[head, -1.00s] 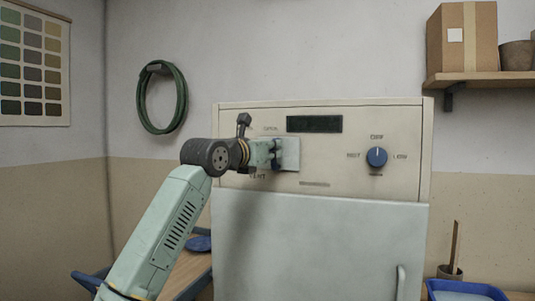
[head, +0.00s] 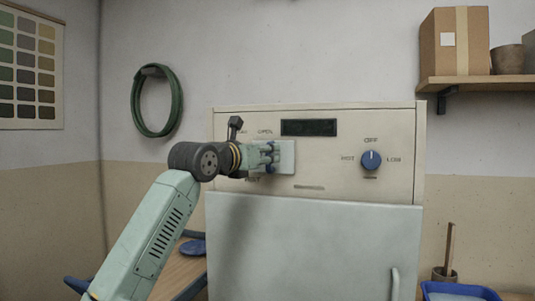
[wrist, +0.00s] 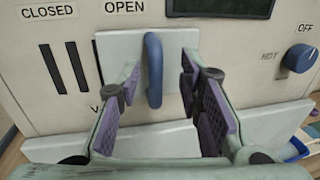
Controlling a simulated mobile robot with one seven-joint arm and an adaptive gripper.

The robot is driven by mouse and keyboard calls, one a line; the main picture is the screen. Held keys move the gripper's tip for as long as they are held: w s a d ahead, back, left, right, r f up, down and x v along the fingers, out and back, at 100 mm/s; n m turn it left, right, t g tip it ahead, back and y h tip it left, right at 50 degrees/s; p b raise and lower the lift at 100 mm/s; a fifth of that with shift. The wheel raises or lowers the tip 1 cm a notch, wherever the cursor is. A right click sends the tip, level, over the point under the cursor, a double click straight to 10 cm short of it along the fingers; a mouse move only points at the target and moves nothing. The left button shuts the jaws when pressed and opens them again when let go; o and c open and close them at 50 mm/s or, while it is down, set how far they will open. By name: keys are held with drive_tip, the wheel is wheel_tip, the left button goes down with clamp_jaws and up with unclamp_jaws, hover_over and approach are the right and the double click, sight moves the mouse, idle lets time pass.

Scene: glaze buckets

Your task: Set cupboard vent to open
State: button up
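The cupboard vent is a pale sliding plate (wrist: 180,50) with a blue upright handle (wrist: 153,70), on the cream front panel. The plate sits beneath the OPEN label (wrist: 124,7), and dark vent slots (wrist: 62,68) show uncovered to its left, below the CLOSED label (wrist: 48,12). In the head view the plate (head: 287,157) shows beyond my gripper (head: 270,155). In the wrist view my gripper (wrist: 165,105) is open, its purple-padded fingers on either side of the handle. Gaps show between the handle and both fingers.
A blue knob (head: 371,160) and a dark display (head: 309,127) share the panel. The cupboard door (head: 310,245) below is shut. A shelf with a cardboard box (head: 455,42) is at upper right, and a blue tray (head: 460,291) at lower right.

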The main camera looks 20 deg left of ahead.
drive_tip(key=v, duration=1)
drive_tip(key=shift+s, duration=0.15)
